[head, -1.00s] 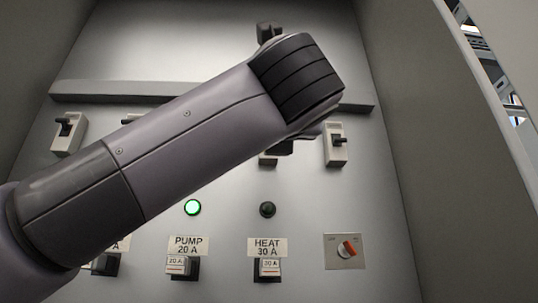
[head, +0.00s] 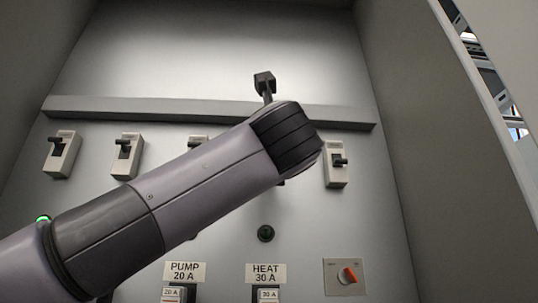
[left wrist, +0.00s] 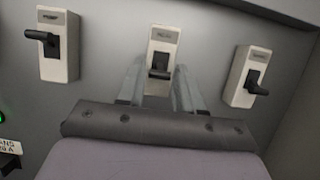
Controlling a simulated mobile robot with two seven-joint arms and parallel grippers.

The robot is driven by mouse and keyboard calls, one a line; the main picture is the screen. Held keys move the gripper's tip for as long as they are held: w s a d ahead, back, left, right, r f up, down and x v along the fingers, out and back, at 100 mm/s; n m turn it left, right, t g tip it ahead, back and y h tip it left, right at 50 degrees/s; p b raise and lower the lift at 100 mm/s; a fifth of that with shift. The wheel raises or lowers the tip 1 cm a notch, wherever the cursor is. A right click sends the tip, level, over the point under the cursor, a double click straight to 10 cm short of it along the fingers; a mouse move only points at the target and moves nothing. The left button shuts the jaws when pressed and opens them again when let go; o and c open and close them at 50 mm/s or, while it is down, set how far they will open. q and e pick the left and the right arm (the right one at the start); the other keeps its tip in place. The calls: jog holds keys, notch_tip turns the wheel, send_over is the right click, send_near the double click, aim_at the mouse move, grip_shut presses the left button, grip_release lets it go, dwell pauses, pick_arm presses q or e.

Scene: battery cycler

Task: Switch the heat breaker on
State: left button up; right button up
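The HEAT 30 A label (head: 266,273) is at the lower right of the panel, with a dark lamp (head: 265,233) above it. The breaker above that lamp is hidden behind my left arm in the head view. In the left wrist view a white breaker with a black lever (left wrist: 161,62), apparently that one, stands in the middle. My left gripper (left wrist: 160,88) is open; its two grey fingers point at the panel, one on each side of the breaker's lower part. I cannot tell whether they touch it. The gripper is hidden in the head view. My right gripper is not in view.
Similar breakers stand left (left wrist: 58,45) and right (left wrist: 250,77) of it. An orange rotary knob (head: 347,275) is at lower right. A lamp (head: 43,219) glows green at left.

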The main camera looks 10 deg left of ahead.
pick_arm(q)
jog(key=shift+s+r+g+h+p, duration=0.15)
jog(key=shift+r+g+p, duration=0.25)
jog(key=shift+g+p, duration=0.75)
jog(key=shift+r+g+h+p, duration=0.2)
jog(key=shift+r+g+p, duration=0.35)
jog(key=shift+p, duration=1)
jog(key=shift+s+r+g+h+p, duration=0.15)
jog(key=shift+r+g+p, duration=0.1)
jog(key=shift+g+p, duration=1)
jog(key=shift+w+r+g+p, duration=0.15)
jog(key=shift+g+p, duration=0.2)
jog(key=shift+g, duration=0.1)
jog(key=o, duration=1)
jog(key=b+v, duration=0.1)
jog(key=v, duration=0.6)
